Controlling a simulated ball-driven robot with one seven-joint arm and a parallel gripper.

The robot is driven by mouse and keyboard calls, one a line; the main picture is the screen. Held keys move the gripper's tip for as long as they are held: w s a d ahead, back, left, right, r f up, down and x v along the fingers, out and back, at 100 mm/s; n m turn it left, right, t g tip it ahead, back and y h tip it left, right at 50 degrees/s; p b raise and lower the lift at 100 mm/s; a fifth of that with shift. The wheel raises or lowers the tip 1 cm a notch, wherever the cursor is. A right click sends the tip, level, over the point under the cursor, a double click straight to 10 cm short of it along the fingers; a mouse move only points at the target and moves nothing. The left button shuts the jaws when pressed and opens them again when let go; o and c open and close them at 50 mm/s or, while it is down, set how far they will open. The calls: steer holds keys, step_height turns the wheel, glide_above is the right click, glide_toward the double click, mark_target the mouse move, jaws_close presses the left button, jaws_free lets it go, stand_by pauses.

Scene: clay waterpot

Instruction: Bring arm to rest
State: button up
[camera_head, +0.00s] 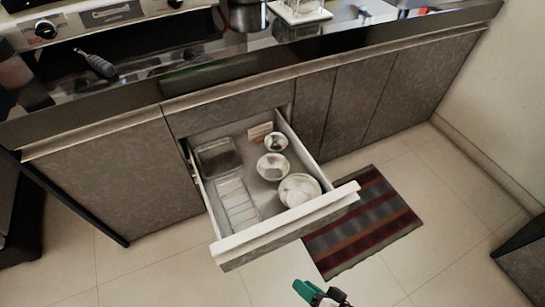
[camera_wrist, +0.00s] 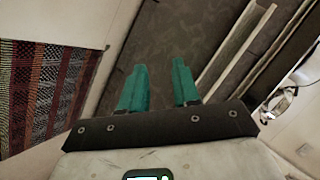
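My gripper (camera_head: 318,292) shows at the bottom of the head view, over the tiled floor in front of the open drawer. Its teal fingers also show in the wrist view (camera_wrist: 160,70), spread apart with a clear gap and nothing between them. Most of my arm is out of the head view.
The open drawer (camera_head: 290,227) juts out from the cabinet and holds several bowls and trays. A striped mat (camera_head: 362,222) lies on the floor to its right; it also shows in the wrist view (camera_wrist: 45,95). The counter (camera_head: 250,65) runs above. Tiled floor is clear in front.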

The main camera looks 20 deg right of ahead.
steer(key=s+d+r+n+g+h, duration=0.4)
steer(key=d+r+n+g, duration=0.5)
steer(key=d, duration=0.3)
step_height(320, 180, up, 18)
steer(key=m+g+p, duration=0.1)
steer(key=p, duration=1.7)
steer(key=shift+s+a+p, duration=0.2)
steer(key=shift+a+p, duration=0.1)
steer(key=shift+p, duration=0.05)
steer(key=shift+s, duration=0.1)
